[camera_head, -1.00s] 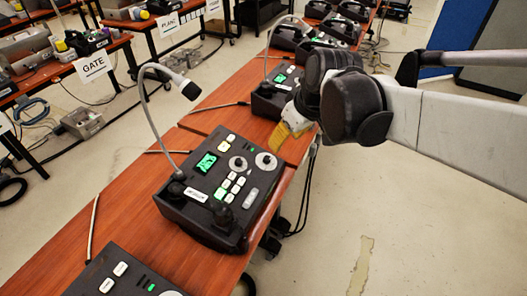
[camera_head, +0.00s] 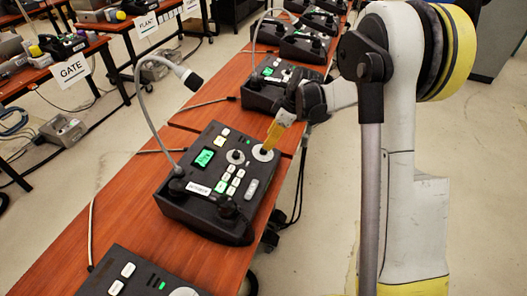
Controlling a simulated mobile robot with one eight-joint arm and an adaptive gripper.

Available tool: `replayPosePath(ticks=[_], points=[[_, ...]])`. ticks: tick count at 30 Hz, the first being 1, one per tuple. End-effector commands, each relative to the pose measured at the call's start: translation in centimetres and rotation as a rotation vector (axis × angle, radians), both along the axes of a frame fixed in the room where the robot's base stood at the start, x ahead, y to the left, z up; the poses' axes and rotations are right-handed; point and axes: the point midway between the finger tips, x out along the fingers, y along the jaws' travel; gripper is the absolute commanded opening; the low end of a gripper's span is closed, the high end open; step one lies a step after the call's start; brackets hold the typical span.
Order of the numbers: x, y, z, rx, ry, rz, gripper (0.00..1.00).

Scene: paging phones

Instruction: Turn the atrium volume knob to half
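The black paging phone console (camera_head: 208,213) in the middle of the near table has a white label (camera_head: 199,188), too small to read surely. It has a green-lit screen (camera_head: 204,158), lit buttons and a gooseneck microphone (camera_head: 190,80). Two round dials sit at its far right: a left one (camera_head: 236,157) with a dark centre and a right one (camera_head: 263,154) with a pale plate. My gripper (camera_head: 267,147) points down with its yellow fingertips at the right dial, hiding its middle. Whether the tips touch or grip its knob I cannot tell.
Another console (camera_head: 270,95) stands behind, close to my gripper's wrist, and several more stand farther back. Part of a console (camera_head: 135,275) shows at the front. Tables with signs, one reading GATE (camera_head: 73,71), stand at left. Cables hang at the table's right edge.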

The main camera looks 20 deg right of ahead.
Motion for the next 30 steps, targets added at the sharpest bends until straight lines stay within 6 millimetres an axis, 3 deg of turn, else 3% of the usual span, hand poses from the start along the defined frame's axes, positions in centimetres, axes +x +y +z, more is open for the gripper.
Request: replayPosePath(ticks=[3, 9, 21, 26, 30], points=[[0.5, 0.8, -2.6, 0.000, 0.000, 0.000, 0.45], [1.0, 1.8, -5.1, 0.000, 0.000, 0.000, 0.45], [1.1, 2.0, -5.6, 0.000, 0.000, -0.002, 0.45], [1.1, 2.0, -5.6, 0.000, 0.001, -0.002, 0.00], [1.1, 2.0, -5.6, 0.000, 0.001, -0.002, 0.00]])
